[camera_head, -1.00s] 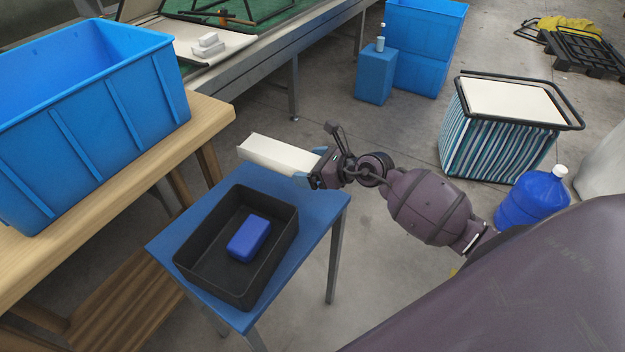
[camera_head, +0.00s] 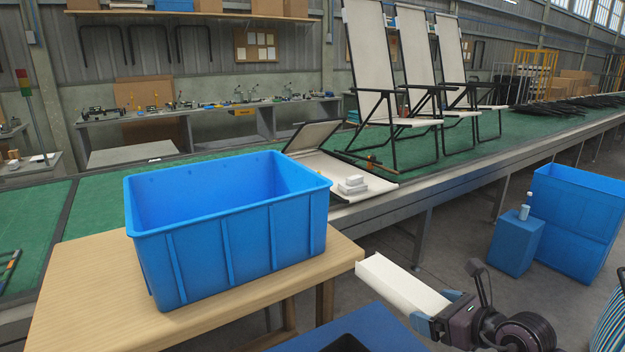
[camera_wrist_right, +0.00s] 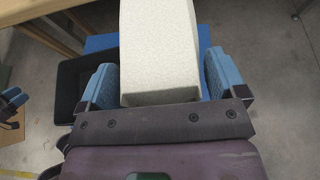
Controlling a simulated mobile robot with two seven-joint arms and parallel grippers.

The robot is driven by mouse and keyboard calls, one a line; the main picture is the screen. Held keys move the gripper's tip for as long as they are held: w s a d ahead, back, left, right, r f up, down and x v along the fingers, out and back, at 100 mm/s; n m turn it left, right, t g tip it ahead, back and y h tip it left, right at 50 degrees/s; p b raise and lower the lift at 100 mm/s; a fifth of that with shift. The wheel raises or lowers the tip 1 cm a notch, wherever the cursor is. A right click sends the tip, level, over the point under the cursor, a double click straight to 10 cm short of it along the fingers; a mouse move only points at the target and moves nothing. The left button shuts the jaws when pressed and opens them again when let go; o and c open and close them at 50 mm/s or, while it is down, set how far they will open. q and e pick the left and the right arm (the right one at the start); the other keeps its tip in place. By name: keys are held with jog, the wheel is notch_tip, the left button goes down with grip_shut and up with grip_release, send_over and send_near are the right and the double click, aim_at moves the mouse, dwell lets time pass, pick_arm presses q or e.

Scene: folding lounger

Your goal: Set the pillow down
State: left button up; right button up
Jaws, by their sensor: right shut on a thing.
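The pillow, a cream-white padded block (camera_head: 400,285), is held out level by my right gripper (camera_head: 437,309). In the right wrist view the pillow (camera_wrist_right: 158,50) lies between the two blue fingers of my right gripper (camera_wrist_right: 158,80), above the blue table. Its far end is cut off by the top edge of that view. What looks like my left gripper (camera_wrist_right: 13,99) shows small at the left edge of the wrist view; its jaws are too small to read.
A blue table (camera_head: 385,328) with a black tray (camera_wrist_right: 70,88) is below the pillow. A large open blue bin (camera_head: 235,245) stands on a wooden table (camera_head: 85,315). Behind runs a green-topped conveyor (camera_head: 480,130) with white loungers (camera_head: 372,60) and small white blocks (camera_head: 352,184).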

jog(key=s+a+r, duration=0.4)
jog(key=s+a, duration=0.1)
jog(key=s, duration=0.1)
notch_tip(320, 180, down, 7)
jog(key=s, duration=0.2)
jog(key=shift+a+m+h, duration=0.15)
jog(key=shift+m+h, duration=0.15)
